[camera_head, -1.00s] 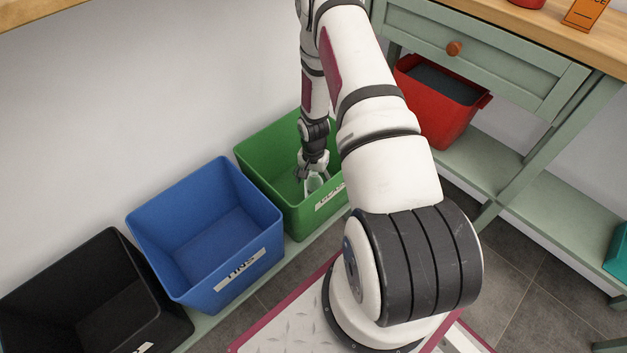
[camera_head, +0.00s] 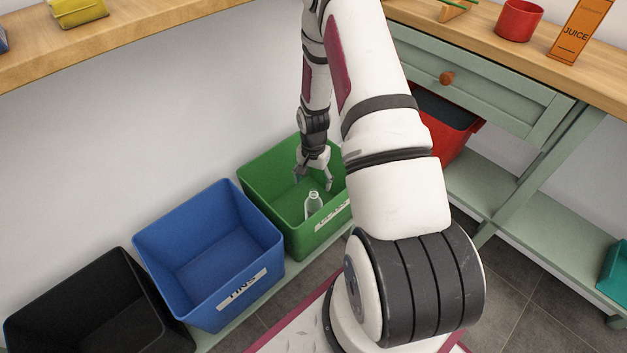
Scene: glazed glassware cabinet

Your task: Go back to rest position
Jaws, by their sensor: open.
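My gripper (camera_head: 313,181) is open and empty, pointing down over the green bin (camera_head: 265,173). A clear bottle (camera_head: 312,204) stands roughly upright inside the green bin, below and apart from the fingers. My arm reaches from the lower right up and over to the bin and hides part of the bin's right side.
A blue bin (camera_head: 205,255) labelled TINS and a black bin (camera_head: 85,305) stand to the left. A red bin (camera_head: 452,135) sits under the green drawer table (camera_head: 490,85). A red mug (camera_head: 519,20) and an orange juice carton (camera_head: 580,30) stand on its top. A wooden shelf (camera_head: 130,38) crosses the upper left.

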